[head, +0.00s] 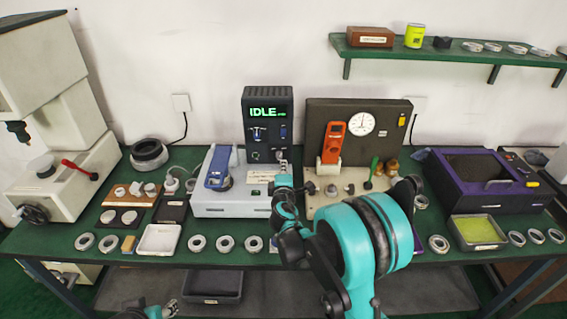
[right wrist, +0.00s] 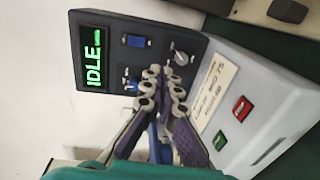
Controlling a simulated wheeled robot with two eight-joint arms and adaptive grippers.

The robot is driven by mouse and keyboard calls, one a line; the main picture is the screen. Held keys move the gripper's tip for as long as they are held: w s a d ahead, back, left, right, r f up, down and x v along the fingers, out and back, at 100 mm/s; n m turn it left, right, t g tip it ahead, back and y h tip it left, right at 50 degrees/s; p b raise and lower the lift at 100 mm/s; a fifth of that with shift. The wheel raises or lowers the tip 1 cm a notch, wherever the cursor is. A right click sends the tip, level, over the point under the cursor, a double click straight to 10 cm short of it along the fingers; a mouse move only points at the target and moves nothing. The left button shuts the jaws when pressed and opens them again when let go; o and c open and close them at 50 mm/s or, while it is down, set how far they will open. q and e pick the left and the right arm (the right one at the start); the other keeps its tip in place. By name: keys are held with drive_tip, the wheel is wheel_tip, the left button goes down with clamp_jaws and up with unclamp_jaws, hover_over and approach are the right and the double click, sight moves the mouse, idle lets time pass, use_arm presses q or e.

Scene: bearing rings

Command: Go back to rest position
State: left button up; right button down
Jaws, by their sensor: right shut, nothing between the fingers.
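My right arm reaches up from the bottom of the head view, with its right gripper (head: 283,168) in front of the white machine with the dark IDLE panel (head: 268,112). In the right wrist view the right gripper (right wrist: 165,75) has its fingertips together and holds nothing. Behind the fingertips are the IDLE panel (right wrist: 130,55) with its switch and knob, and the machine's light base (right wrist: 255,95) with a red and a green button. Part of my left arm (head: 150,311) shows at the bottom edge of the head view; its fingertips cannot be made out.
Several bearing rings (head: 196,243) lie along the front of the green table. A white tray (head: 159,239), a dial gauge station (head: 358,150), a purple box (head: 485,182) and a yellow-green tray (head: 478,232) also stand there. A press (head: 55,130) stands left. A shelf (head: 450,51) hangs above right.

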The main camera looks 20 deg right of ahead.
idle(0.3)
drive_tip(key=s+d+r+m+g, duration=0.2)
drive_tip(key=s+m, duration=0.2)
drive_tip(key=s, duration=0.3)
drive_tip(key=s+d+r+m+g, duration=0.1)
drive_tip(key=s+r+m+g, duration=0.1)
drive_tip(key=s+m, duration=0.35)
drive_tip(key=s+a+f+m+g+y, duration=0.2)
drive_tip(key=s+a, duration=0.1)
drive_tip(key=s, duration=0.9)
drive_tip(key=s+a+f+m+g+y, duration=0.2)
drive_tip(key=s+a+f+m, duration=0.1)
drive_tip(key=s, duration=0.9)
drive_tip(key=shift+a+f+g, duration=0.15)
drive_tip(key=shift+f+g, duration=0.2)
drive_tip(key=shift+g, duration=0.05)
